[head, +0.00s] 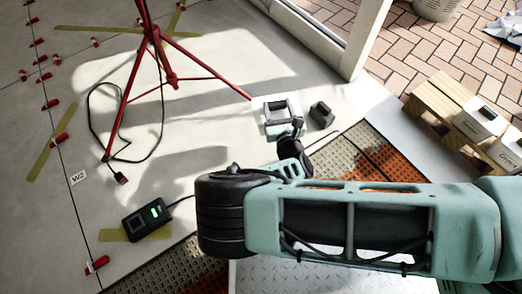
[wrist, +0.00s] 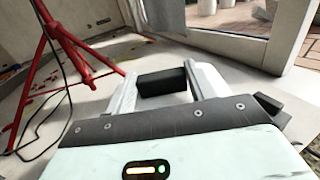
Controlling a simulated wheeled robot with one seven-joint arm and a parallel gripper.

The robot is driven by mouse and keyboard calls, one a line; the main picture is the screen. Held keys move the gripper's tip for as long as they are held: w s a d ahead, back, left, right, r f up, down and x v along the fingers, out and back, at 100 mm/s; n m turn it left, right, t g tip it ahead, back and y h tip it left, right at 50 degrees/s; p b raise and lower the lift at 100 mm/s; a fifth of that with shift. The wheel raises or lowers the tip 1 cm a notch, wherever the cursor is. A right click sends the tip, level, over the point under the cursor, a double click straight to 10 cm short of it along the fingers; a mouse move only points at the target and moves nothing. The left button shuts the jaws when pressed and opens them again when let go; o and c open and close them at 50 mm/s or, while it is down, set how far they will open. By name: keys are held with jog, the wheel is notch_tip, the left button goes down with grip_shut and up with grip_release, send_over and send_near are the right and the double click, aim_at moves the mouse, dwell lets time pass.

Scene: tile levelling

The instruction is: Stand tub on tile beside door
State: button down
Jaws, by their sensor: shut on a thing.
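My gripper (head: 276,101) reaches out over the pale floor, near the door side of the room. In the wrist view, its two white fingers (wrist: 163,82) are closed on a small dark tub (wrist: 162,81); only one plain side of it shows clearly. I cannot tell whether its underside touches the floor. The large pale tile (head: 215,75) lies under and beyond the gripper. The door frame (head: 345,62) stands beyond it to the right; it also shows in the wrist view (wrist: 268,45).
A red tripod (head: 170,75) stands left of the gripper, its cable looping on the floor. A dark block (head: 322,115) sits just right of the gripper. A dark device (head: 147,220) with green lights lies front left. A wooden pallet (head: 430,98) bears white packages at right.

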aim_at(262, 119)
jog(key=a, duration=0.1)
jog(key=s+a+f, duration=0.1)
jog(key=a, duration=0.1)
jog(key=s+a+f, duration=0.1)
jog(key=shift+s+a+f+b, duration=0.1)
jog(key=shift+a+f+b, duration=0.05)
jog(key=shift+a+b, duration=0.2)
jog(key=shift+a+f, duration=0.1)
jog(key=shift+f, duration=0.25)
notch_tip(262, 119, down, 9)
jog(key=b, duration=0.6)
jog(key=shift+f, duration=0.1)
jog(key=shift+f, duration=0.15)
jog(key=c, duration=0.5)
grip_release()
jog(key=shift+s, duration=0.15)
